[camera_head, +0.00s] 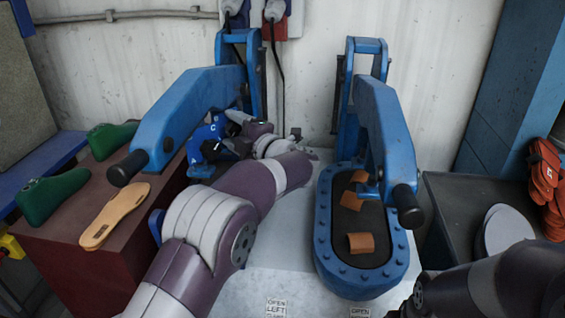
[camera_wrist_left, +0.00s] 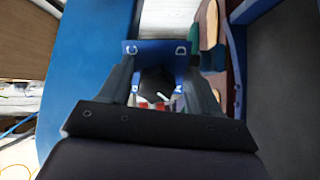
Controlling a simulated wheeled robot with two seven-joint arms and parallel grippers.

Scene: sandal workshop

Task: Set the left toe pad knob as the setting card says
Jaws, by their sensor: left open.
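The left toe pad knob (camera_head: 212,151) is black and sits on a blue dial plate (camera_head: 203,131) with white letters, at the left press. In the left wrist view the dark knob (camera_wrist_left: 156,84) shows between my fingers, with the blue lettered plate (camera_wrist_left: 155,47) behind it. My left gripper (camera_head: 228,146) is open and reaches the knob from the right; its fingers (camera_wrist_left: 156,97) stand on either side of the knob. Whether they touch it is unclear. The knob's pointer is too small to read. I cannot make out a setting card. My right gripper is out of view.
The left press lever (camera_head: 185,105) reaches over a dark red bench (camera_head: 60,236) with green shoe lasts (camera_head: 55,194) and a tan sole (camera_head: 115,214). The right press (camera_head: 365,275) holds brown leather pieces (camera_head: 361,243). My right forearm is at the lower right.

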